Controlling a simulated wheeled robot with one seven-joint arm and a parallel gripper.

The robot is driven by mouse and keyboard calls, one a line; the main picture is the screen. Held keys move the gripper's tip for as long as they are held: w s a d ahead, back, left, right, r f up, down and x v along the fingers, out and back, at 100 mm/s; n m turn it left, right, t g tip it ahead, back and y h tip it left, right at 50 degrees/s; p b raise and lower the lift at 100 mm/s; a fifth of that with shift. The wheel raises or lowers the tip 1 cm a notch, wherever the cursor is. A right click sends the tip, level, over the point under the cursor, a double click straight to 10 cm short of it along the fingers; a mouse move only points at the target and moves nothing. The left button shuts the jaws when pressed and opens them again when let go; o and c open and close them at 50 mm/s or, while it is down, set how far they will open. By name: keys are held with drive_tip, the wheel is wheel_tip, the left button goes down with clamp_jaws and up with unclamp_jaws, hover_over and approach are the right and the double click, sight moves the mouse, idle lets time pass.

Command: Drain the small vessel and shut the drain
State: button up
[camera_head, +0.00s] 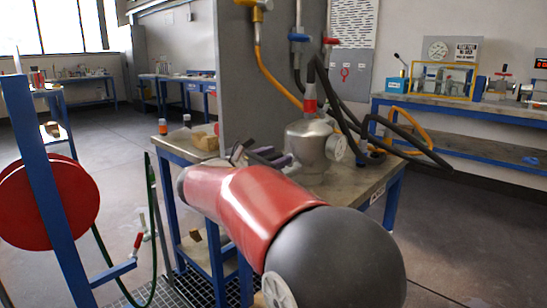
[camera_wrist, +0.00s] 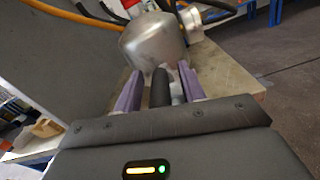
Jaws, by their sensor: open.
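The small vessel (camera_head: 309,140), a rounded silver metal pot, stands on the workbench (camera_head: 367,182) behind my gripper. It also shows in the wrist view (camera_wrist: 152,40), just beyond the fingertips. My gripper (camera_wrist: 160,73) has two purple fingers spread apart, pointing at the lower part of the vessel. A dark rounded handle (camera_wrist: 159,92) lies between the fingers, with gaps on both sides. I cannot tell its exact position from the head view, where my arm hides the vessel's near side.
A grey panel (camera_head: 262,75) rises behind the vessel. Black and orange hoses (camera_head: 402,137) loop to its right. A red reel (camera_head: 48,205) on a blue post stands at the left. Open floor lies at the right.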

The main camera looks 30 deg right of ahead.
clamp_jaws()
